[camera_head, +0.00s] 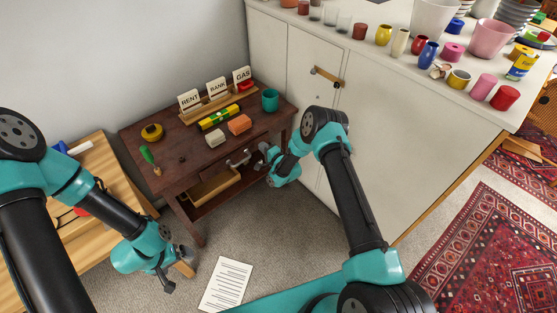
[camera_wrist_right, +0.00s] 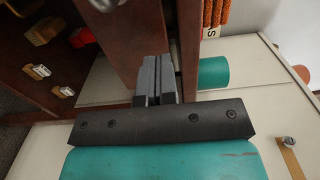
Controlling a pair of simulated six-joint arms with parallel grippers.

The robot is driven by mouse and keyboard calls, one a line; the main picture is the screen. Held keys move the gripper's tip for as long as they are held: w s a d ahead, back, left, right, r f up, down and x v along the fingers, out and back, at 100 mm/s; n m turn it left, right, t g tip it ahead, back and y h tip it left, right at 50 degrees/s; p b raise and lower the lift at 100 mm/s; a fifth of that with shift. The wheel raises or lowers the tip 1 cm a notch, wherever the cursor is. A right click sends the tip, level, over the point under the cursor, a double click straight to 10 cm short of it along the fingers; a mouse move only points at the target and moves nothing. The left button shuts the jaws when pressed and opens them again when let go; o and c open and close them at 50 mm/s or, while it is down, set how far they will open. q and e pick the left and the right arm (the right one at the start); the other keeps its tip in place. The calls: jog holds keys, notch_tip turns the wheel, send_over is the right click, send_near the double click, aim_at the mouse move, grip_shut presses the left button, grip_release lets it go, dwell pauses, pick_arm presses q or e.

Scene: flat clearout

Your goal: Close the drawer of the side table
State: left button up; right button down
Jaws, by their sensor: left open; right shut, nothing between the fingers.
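The dark brown side table (camera_head: 180,181) stands against the wall in the head view. A metal handle (camera_head: 238,158) shows on its front, above an open space with a pale wooden interior (camera_head: 213,186). I cannot tell how far the drawer stands out. My right gripper (camera_head: 264,152) is at the table's front right corner, right of the handle. In the right wrist view its shut, empty fingers (camera_wrist_right: 157,80) are close to a dark brown panel (camera_wrist_right: 130,35); contact is unclear. My left gripper (camera_head: 177,266) is open and empty, low in front of the table's left side.
The table top holds RENT, BANK and GAS signs (camera_head: 216,89), a teal cup (camera_head: 270,99), blocks and a tape measure (camera_head: 152,132). A white cabinet (camera_head: 400,135) stands close on the right. Paper (camera_head: 227,283) lies on the carpet; a light wooden table (camera_head: 90,240) is at left.

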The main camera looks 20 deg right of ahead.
jog(key=v, duration=1.1)
jog(key=shift+s, duration=0.1)
jog(key=s+r+n+g+h, duration=0.1)
jog(key=s+n+g, duration=0.4)
jog(key=s, duration=1)
jog(key=s+r+n+g+h, duration=0.2)
jog(key=s+n+g, duration=0.4)
jog(key=s+g, duration=0.4)
jog(key=s+r, duration=0.1)
jog(key=s, duration=0.5)
jog(key=shift+s+n+g, duration=0.3)
jog(key=shift+s+g, duration=0.05)
jog(key=shift+g, duration=0.05)
jog(key=shift+a, duration=0.1)
